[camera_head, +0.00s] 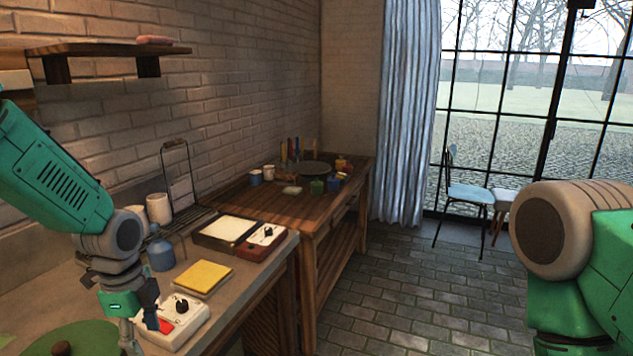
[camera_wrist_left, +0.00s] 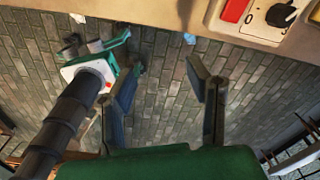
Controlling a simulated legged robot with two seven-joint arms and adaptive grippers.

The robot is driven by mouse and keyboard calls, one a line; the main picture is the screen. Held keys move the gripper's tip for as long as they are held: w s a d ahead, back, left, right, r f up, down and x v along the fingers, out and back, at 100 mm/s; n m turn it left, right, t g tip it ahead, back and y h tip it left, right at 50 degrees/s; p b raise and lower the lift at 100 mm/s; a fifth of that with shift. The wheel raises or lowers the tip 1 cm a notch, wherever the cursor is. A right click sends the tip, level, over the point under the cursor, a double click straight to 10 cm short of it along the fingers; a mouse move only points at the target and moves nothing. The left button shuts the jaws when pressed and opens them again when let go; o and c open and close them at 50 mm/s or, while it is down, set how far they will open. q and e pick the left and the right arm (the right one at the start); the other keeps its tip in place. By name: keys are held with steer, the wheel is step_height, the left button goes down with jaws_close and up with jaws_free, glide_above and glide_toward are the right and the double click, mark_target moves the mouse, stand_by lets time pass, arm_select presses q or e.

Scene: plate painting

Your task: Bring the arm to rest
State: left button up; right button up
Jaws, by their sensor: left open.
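My left arm comes in from the left in the head view. Its gripper (camera_head: 130,335) points down by the front edge of the counter, beside the white control box with a red switch and black knob (camera_head: 175,318). In the left wrist view the two fingers of this gripper (camera_wrist_left: 163,66) stand apart with only the brick floor seen between them. It holds nothing. The control box also shows at the top right of that view (camera_wrist_left: 262,18). My right arm shows at the right edge of the head view; its gripper is out of the picture there.
A yellow pad (camera_head: 203,278), a blue jug (camera_head: 161,255) and a green round lid (camera_head: 70,340) are on the counter. A wooden table (camera_head: 290,205) with pots and cups stands beyond. The paved floor (camera_head: 400,300) is open up to a blue chair (camera_head: 468,194).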

arm_select(q)
steer(key=s+d+f+n+b, duration=0.1)
steer(key=s+d+f+n, duration=0.1)
steer(key=s+f+n, duration=0.5)
steer(key=s+d+f+n+b, duration=0.1)
steer(key=s+f, duration=0.5)
steer(key=f, duration=0.4)
steer(key=s+f+n+b, duration=0.1)
steer(key=s+f+n, duration=0.3)
steer(key=s, duration=0.4)
steer(key=s+f+n, duration=0.3)
steer(key=s+n, duration=0.2)
steer(key=s, duration=0.2)
steer(key=shift+s+a+f+t+b, duration=0.25)
steer(key=shift+s+f+t+b, duration=0.05)
steer(key=shift+s+f+b, duration=0.1)
steer(key=shift+w, duration=0.15)
